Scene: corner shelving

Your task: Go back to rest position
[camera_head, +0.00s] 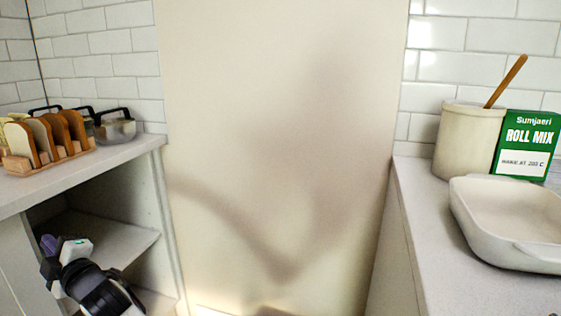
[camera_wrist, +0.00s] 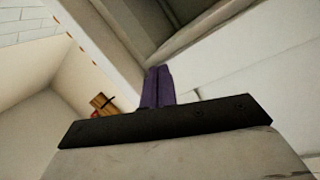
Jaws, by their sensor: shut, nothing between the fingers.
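My gripper (camera_head: 48,243) shows at the lower left of the head view, in front of the open shelving under the left counter. Its purple fingers also show in the wrist view (camera_wrist: 158,87), pressed together with nothing between them. The black and white wrist of my arm runs down to the bottom edge of the head view. The open shelf (camera_head: 105,238) lies just behind and to the right of the gripper. Whether the gripper touches the shelving cannot be told.
The left counter (camera_head: 140,150) bears a toast rack (camera_head: 50,140) and a glass container (camera_head: 115,127). The right counter (camera_head: 425,235) bears a white baking dish (camera_head: 480,225), a crock (camera_head: 462,140) with a wooden handle, and a green roll mix box (camera_head: 527,143). A bare panel stands between the counters.

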